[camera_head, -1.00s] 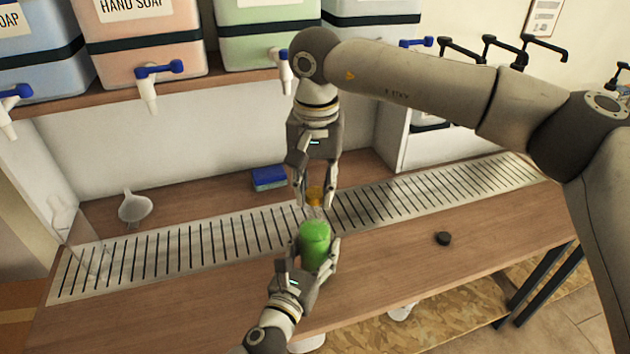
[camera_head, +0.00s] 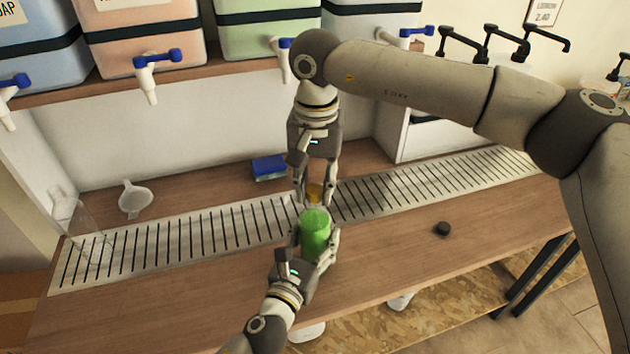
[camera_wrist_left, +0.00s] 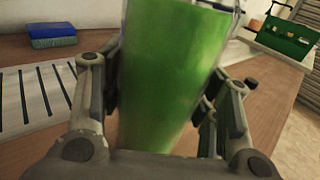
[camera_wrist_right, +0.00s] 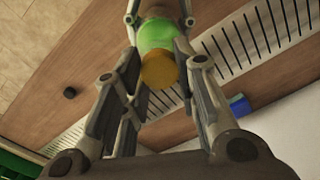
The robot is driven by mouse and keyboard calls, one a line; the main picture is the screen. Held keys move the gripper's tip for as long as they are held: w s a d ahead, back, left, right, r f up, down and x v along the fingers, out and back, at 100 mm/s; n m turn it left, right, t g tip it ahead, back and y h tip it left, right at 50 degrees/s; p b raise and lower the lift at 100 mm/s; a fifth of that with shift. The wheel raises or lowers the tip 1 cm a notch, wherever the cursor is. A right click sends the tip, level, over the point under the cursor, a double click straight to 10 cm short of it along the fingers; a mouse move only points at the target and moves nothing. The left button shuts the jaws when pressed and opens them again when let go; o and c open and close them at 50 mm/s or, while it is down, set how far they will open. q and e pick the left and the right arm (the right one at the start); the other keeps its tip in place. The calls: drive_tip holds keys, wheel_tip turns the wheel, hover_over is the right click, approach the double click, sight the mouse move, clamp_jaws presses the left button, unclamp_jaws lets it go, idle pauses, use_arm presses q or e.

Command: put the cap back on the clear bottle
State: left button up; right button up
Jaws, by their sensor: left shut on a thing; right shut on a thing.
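The clear bottle (camera_head: 315,232), filled with green liquid, is gripped by my left gripper (camera_head: 317,240) above the wooden counter. In the left wrist view the bottle (camera_wrist_left: 172,75) stands between both fingers, slightly tilted. My right gripper (camera_head: 315,198) points down behind the bottle and is shut on a round amber-yellow cap (camera_head: 314,191). In the right wrist view the cap (camera_wrist_right: 159,68) sits between the fingertips and overlaps the green bottle (camera_wrist_right: 155,35). I cannot tell whether cap and bottle touch. The bottle's mouth is hidden.
A slotted metal drip tray (camera_head: 215,238) runs along the counter. A small black round piece (camera_head: 443,229) lies at the right front, a blue sponge (camera_head: 269,167) at the back, a white funnel (camera_head: 135,199) at left. Drums with taps (camera_head: 148,75) stand on the shelf above.

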drive_tip(key=shift+f, duration=0.55)
